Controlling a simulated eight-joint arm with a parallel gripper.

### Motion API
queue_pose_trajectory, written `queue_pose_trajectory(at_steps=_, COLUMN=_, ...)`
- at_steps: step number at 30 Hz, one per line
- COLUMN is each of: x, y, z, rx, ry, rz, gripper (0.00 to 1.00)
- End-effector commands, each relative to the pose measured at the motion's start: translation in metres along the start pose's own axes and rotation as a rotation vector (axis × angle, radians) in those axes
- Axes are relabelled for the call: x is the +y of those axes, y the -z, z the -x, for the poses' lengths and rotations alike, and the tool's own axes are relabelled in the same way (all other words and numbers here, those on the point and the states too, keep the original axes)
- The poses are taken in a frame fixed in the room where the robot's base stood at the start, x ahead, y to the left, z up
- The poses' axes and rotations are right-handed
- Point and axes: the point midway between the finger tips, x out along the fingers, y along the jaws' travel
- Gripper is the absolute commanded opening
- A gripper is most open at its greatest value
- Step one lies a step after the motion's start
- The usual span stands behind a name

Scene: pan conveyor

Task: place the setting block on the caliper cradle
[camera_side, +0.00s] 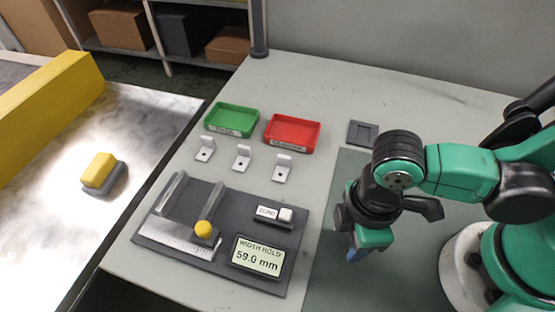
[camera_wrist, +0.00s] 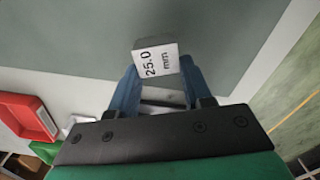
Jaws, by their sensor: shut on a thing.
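The setting block (camera_wrist: 157,62) is a small pale block marked "25.0 mm" in the wrist view. My gripper (camera_side: 358,252) is shut on it, with blue fingertips on either side. In the side view I cannot make the block out at the fingertips. The caliper cradle (camera_side: 220,262) is a dark plate left of my gripper, with two grey upright bars, a steel scale and a yellow knob (camera_side: 203,229). No block shows between its bars. Its display (camera_side: 258,257) reads "WIDTH HOLD 59.0 mm". My gripper is apart from the cradle, over the green-grey mat.
A green tray (camera_side: 231,119) and a red tray (camera_side: 292,132) stand behind the cradle, with three white brackets (camera_side: 242,157) before them. A dark recessed pad (camera_side: 362,133) lies behind my gripper. At left, a yellow block (camera_side: 98,169) sits on a grey base on the conveyor (camera_side: 60,215).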

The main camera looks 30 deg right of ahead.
Motion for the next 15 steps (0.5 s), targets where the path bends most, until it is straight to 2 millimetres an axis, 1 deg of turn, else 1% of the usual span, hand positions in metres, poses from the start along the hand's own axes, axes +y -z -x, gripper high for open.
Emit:
queue_pose_trajectory(at_steps=5, x=-0.001, y=-0.002, z=0.018, rx=0.0, ry=0.0, rz=0.0, gripper=0.0)
queue_pose_trajectory(at_steps=11, x=-0.001, y=-0.002, z=0.05, rx=0.0, ry=0.0, rz=0.0, gripper=0.0)
queue_pose_trajectory(at_steps=15, x=-0.001, y=-0.002, z=0.074, rx=0.0, ry=0.0, rz=0.0, gripper=0.0)
